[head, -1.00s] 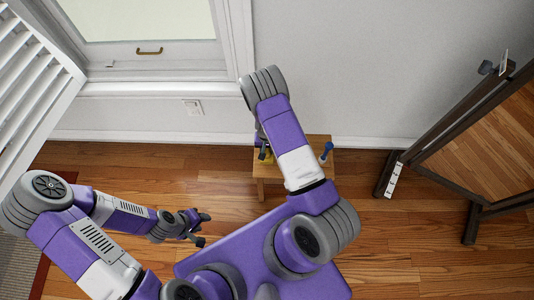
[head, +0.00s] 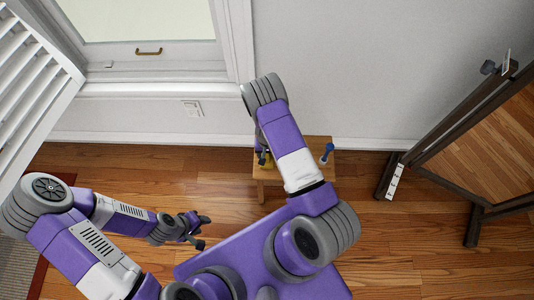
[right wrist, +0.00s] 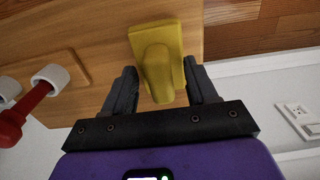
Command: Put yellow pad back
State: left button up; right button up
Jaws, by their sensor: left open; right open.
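The yellow pad (right wrist: 156,50) is a yellow block with a rounded, raised part, seen on a wooden surface in the right wrist view. A small yellow bit of it (head: 269,162) shows in the head view beside my right gripper (head: 263,159), mostly hidden by the arm. In the right wrist view my right gripper (right wrist: 160,68) is open, with one finger on each side of the pad's raised part. I cannot tell whether the fingers touch it. My left gripper (head: 204,231) is open and empty above the floor, well away from the pad.
The small wooden table (head: 321,171) stands against the wall. A blue-handled item (head: 326,153) is at its right. A red item (right wrist: 22,118) with white round parts lies at the left in the wrist view. A dark-framed mirror (head: 490,145) stands at the right.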

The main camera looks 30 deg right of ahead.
jog(key=shift+r, duration=0.15)
notch_tip(320, 180, up, 11)
jog(key=p, duration=0.4)
jog(key=s+a+f+n+y, duration=0.1)
jog(key=s+a+f, duration=0.1)
jog(key=s+a, duration=0.5)
jog(key=s+a+r+n+y, duration=0.2)
jog(key=s+a+r+y, duration=0.1)
jog(key=s+a, duration=0.5)
jog(key=shift+s+a+r+n+t, duration=0.3)
jog(key=shift+s+a+n, duration=0.1)
jog(key=shift+a, duration=0.1)
